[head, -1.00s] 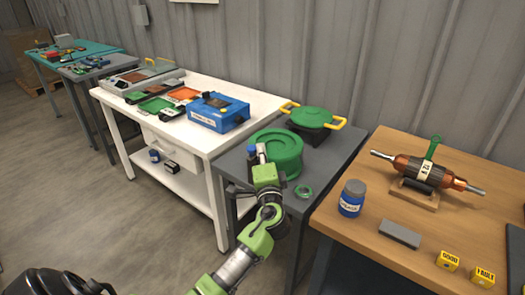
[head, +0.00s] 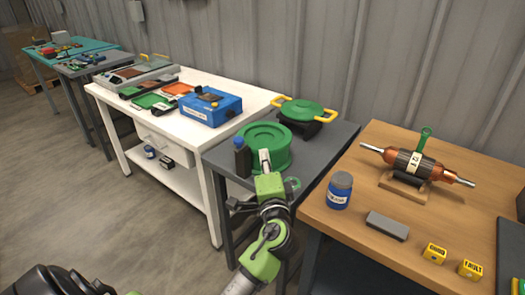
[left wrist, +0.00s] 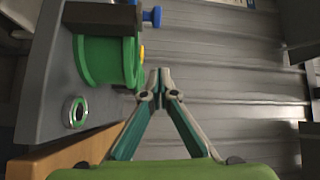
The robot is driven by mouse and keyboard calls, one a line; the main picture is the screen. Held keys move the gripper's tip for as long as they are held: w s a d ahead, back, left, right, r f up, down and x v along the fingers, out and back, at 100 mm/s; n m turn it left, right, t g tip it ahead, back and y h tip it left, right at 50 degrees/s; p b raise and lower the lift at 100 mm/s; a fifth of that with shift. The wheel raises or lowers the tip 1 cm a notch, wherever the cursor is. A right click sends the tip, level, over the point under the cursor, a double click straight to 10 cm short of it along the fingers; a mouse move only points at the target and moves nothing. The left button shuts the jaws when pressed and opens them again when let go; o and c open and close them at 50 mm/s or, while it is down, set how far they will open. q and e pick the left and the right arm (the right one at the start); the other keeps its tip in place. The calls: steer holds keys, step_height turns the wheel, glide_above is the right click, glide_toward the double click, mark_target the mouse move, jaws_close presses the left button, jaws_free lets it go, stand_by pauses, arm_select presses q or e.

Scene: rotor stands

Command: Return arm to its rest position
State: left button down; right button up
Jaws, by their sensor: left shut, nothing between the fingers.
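My left gripper (head: 264,157) is shut and empty. In the head view its tip overlaps the front of a green drum (head: 282,150) on the grey table. In the left wrist view the closed fingertips (left wrist: 160,78) point toward the wall, just right of the drum (left wrist: 98,60). My right gripper is not in view.
A wooden table (head: 355,222) holds a copper rotor (head: 414,164) on a stand, a blue-labelled jar (head: 339,190), a grey block (head: 387,226) and two yellow cubes. A white table (head: 268,98) carries a blue case (head: 210,107). The floor at left is clear.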

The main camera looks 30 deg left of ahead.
arm_select(q)
steer(key=shift+s+d, duration=0.1)
steer(key=shift+s, duration=0.25)
stand_by(0.3)
